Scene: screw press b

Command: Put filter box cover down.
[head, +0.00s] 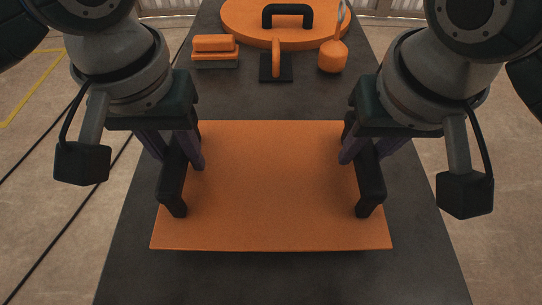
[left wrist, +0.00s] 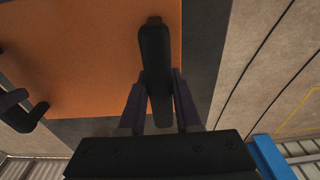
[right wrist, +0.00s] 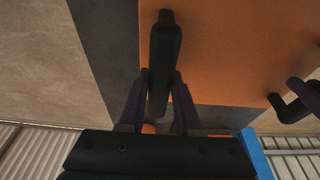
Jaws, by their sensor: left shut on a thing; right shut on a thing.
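The filter box cover (head: 272,200) is a flat orange panel with a black handle on each side. It is over the dark table in the middle of the head view, and I cannot tell whether it touches the table. My left gripper (head: 182,160) is shut on the left black handle (head: 172,185); that handle also shows between the fingers in the left wrist view (left wrist: 157,65). My right gripper (head: 363,158) is shut on the right black handle (head: 371,190), which shows in the right wrist view (right wrist: 163,60). My grippers hide part of both handles.
Behind the cover on the dark table (head: 120,255) are a round orange lid (head: 240,20) with a black handle, stacked orange blocks (head: 214,44), an orange piece on a black base (head: 276,68) and an orange-ended tool (head: 333,57). Bare table lies in front and at both sides.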

